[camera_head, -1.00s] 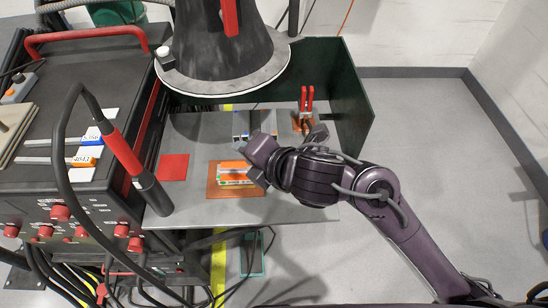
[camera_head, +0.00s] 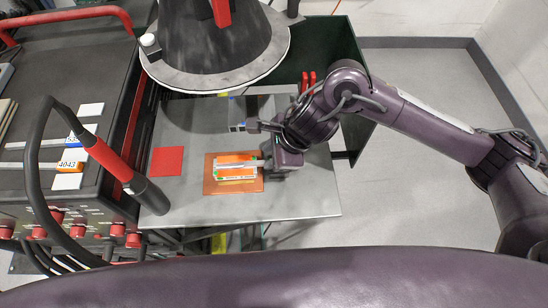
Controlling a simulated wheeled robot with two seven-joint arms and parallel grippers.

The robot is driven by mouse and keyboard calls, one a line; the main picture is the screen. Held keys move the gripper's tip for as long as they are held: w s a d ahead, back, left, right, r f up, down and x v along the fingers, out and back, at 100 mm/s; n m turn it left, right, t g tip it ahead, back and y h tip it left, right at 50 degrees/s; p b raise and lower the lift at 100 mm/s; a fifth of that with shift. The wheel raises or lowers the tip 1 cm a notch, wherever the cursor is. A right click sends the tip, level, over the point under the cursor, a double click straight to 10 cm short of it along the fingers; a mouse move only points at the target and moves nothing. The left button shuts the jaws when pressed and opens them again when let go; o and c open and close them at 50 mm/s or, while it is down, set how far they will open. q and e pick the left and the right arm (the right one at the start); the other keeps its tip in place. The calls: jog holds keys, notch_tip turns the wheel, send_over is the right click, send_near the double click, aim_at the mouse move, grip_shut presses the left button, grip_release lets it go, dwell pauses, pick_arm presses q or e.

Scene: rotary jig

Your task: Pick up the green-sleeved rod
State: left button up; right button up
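An orange holder (camera_head: 232,158) lies on an orange-brown mat on the grey table. Pale rods with small green parts (camera_head: 237,179) lie along it. I cannot tell clearly which one is the green-sleeved rod. My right gripper (camera_head: 258,146) is at the right edge of the holder, with its fingers spread apart. One finger is above and beyond the holder, and the other is close to the rods' right end. I see nothing held between them. Whether a finger touches a rod is unclear. My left gripper is out of view.
A red square (camera_head: 168,161) lies left of the mat (camera_head: 209,187). A large dark cone (camera_head: 215,40) hangs over the table's back. A black-and-red torch (camera_head: 127,172) and cable stand at left beside a dark machine. A dark green panel (camera_head: 335,45) borders the right.

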aim_at(248, 164)
jog(key=shift+p+x, duration=0.3)
jog(key=shift+x, duration=1.55)
jog(key=shift+s, duration=0.1)
grip_shut()
jog(key=shift+r, duration=0.1)
